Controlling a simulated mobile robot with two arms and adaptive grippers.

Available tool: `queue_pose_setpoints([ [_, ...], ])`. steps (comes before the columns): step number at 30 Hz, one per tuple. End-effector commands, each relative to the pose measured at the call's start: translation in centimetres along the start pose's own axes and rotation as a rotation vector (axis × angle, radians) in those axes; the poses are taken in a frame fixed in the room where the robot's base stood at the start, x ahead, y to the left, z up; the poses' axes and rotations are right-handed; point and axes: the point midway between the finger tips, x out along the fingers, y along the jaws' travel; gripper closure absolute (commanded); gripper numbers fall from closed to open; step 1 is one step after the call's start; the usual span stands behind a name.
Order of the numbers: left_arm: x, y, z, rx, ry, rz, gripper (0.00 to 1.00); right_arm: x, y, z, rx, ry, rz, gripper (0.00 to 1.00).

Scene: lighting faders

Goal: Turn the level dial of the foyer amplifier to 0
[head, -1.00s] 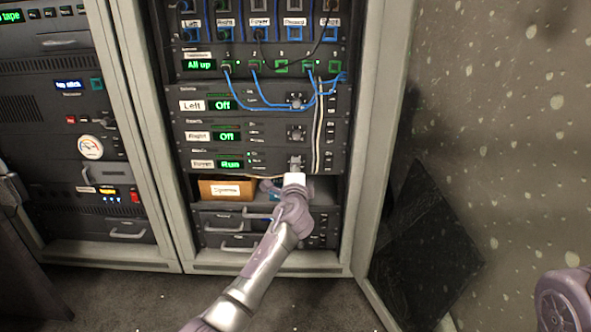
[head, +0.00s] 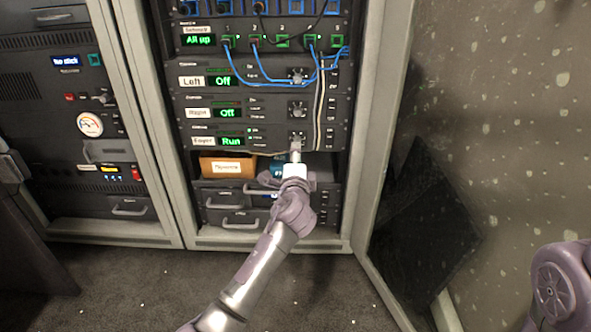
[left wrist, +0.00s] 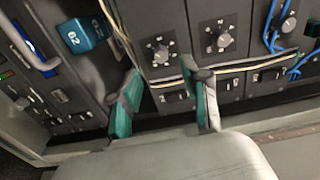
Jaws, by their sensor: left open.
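The foyer amplifier (head: 218,141) is the lowest of three stacked amplifiers in the middle rack; its green display reads "Run". Its level dial (head: 297,140) is at the right of its face, partly hidden by my left gripper (head: 296,154). In the left wrist view the dial (left wrist: 159,53) is grey with a pale pointer and scale marks around it. My open left gripper (left wrist: 168,76) has its green-padded fingers apart, one toward each side of the dial, with no visible contact. The dial's exact reading is too small to tell. My right gripper is out of view.
Similar dials of the other amplifiers (head: 297,109) sit above. Pale cables (head: 319,105) run down right of the dials, and blue cables (head: 275,80) loop above. Below is a shelf with an orange-brown box (head: 227,168) and a blue box (left wrist: 84,36). Open floor lies in front.

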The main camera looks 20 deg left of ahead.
Motion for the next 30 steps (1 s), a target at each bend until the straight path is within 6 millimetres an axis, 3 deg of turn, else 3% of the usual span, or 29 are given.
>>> queue_pose_setpoints([
  [3, -2.5, 0.1, 0.0, -0.002, 0.002, 0.002, 0.54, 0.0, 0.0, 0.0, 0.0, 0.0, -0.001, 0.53],
  [9, -5.2, 0.1, 0.0, -0.001, 0.001, 0.001, 0.54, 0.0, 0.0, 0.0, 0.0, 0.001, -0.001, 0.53],
  [26, -5.9, 0.0, 0.0, -0.003, 0.002, 0.0, 0.54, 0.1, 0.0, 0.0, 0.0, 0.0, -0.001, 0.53],
  [30, -7.2, -1.5, -1.4, -0.078, 0.091, -0.024, 0.54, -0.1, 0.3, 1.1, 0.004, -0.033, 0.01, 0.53],
])
